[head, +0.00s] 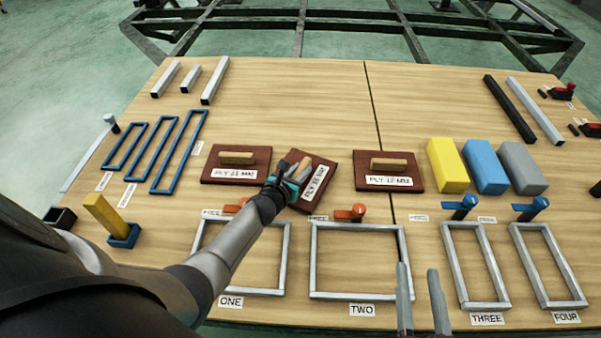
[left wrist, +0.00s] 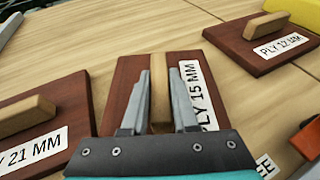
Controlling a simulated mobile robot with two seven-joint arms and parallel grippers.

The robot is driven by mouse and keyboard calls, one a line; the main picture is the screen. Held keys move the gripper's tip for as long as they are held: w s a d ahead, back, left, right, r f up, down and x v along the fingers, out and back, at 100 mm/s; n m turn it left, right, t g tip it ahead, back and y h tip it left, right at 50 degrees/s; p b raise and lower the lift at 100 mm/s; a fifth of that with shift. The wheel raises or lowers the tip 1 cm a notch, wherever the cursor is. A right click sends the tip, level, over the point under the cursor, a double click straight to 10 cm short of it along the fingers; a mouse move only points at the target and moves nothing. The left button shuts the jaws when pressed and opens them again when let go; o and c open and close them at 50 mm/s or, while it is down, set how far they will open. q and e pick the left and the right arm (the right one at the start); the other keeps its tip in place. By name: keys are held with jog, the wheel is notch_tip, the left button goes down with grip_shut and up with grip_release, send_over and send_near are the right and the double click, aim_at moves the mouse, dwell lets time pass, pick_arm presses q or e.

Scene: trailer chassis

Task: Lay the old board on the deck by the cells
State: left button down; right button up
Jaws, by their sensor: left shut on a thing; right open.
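Three dark red boards with wooden handles are on the wooden deck: PLY 21 MM (head: 222,174), PLY 15 MM (head: 325,167) and PLY 12 MM (head: 397,183). None is marked as old. My left gripper (head: 297,172) is shut on the handle of the PLY 15 MM board, which sits turned between the other two. In the left wrist view the fingers are on both sides of that handle (left wrist: 160,92). I cannot tell whether this board touches the deck. Four frame-like cells are at the front: ONE (head: 286,258), TWO (head: 405,265), THREE (head: 452,262), FOUR (head: 525,262). My right gripper (head: 419,268) is open and empty.
Yellow (head: 447,165), blue (head: 487,167) and grey (head: 522,169) blocks stand right of the boards. Blue frames (head: 178,155) lie at left, near a yellow post (head: 104,214). Orange (head: 351,213) and blue (head: 461,206) clamps sit at the cells.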

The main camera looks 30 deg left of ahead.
pick_arm(q)
jog(key=shift+w+f, duration=0.1)
jog(key=shift+f, duration=0.05)
dwell(0.3)
jog(key=c, duration=0.7)
grip_release()
